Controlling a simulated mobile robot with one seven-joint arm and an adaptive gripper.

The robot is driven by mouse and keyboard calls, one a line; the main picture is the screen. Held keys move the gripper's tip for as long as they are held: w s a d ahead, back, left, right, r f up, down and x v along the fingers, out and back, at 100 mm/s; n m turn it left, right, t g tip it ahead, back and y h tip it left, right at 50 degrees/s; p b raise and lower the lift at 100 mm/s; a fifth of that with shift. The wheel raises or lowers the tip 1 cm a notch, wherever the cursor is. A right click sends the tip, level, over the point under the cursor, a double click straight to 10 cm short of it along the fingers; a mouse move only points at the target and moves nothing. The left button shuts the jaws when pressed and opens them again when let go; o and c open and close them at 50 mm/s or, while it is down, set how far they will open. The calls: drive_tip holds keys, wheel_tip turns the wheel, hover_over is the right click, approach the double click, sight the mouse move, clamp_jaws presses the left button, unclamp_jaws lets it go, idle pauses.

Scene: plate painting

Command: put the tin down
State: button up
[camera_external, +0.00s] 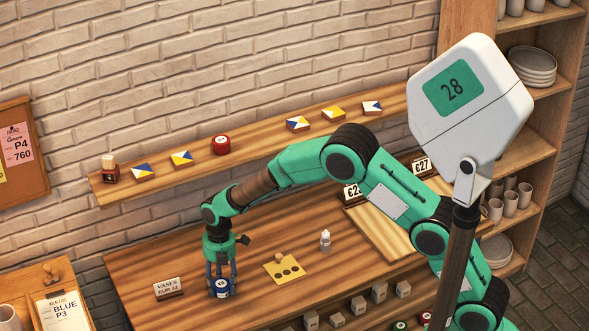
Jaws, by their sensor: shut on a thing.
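A small blue tin (222,289) with a white label is between the fingers of my gripper (221,281). My gripper points straight down and is shut on the tin. The tin is low over the left part of the wooden worktable (180,249), to the right of the VASES sign. I cannot tell whether its underside touches the tabletop. The fingers hide part of the tin's sides.
The VASES sign (168,288) stands close on the left. A wall shelf (260,142) behind holds a red tin (221,145) and several patterned tiles.

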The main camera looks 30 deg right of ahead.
sight(223, 279)
drive_tip(key=o, duration=1.2)
drive_tip(key=shift+o, duration=0.2)
wheel_tip(223, 279, up, 12)
drive_tip(key=w+d+p, duration=0.1)
drive_tip(key=p, duration=0.1)
drive_tip(key=shift+p, duration=0.4)
drive_tip(key=shift+w, duration=0.1)
drive_tip(key=shift+d, duration=0.1)
